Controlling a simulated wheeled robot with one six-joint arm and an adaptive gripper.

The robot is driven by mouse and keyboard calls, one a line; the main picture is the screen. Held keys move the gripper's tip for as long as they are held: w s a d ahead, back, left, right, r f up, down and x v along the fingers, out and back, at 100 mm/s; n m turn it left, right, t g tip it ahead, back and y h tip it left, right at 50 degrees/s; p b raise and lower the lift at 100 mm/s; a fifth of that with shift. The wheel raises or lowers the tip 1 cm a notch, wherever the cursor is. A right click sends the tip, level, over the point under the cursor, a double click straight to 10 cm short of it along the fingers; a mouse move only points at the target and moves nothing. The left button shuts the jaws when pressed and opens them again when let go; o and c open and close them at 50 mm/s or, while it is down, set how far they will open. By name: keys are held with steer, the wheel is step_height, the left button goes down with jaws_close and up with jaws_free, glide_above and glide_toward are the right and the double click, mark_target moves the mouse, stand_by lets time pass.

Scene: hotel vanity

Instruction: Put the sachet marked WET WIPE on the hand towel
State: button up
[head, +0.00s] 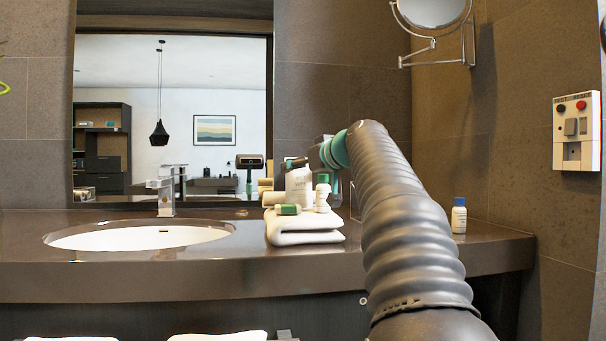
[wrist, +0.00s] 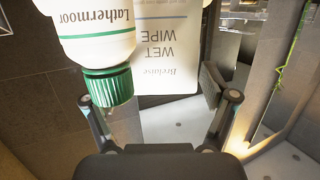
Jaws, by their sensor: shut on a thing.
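The white sachet marked WET WIPE (wrist: 170,48) stands upright in my gripper (wrist: 152,92), with its print upside down in the wrist view. In the head view the sachet (head: 299,184) is above the folded white hand towel (head: 305,237). I cannot tell whether it touches the towel. A white Lathermoor bottle with a green cap (wrist: 108,84) overlaps the sachet and hides my left finger's tip. My right finger pad is at the sachet's side edge. In the head view my gripper (head: 298,163) is partly hidden behind the sachet and my arm.
The green-capped bottle (head: 322,195) stands at the towel's right, and a small green-and-cream tube (head: 288,209) lies at its front. Beige rolls (head: 270,198) lie behind left. The sink (head: 140,238) is left. A blue-capped bottle (head: 459,216) stands right, beyond my arm.

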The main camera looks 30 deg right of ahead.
steer(key=shift+f, duration=0.2)
steer(key=o, duration=0.6)
steer(key=shift+r, duration=0.2)
steer(key=b+v, duration=0.1)
steer(key=v, duration=1.1)
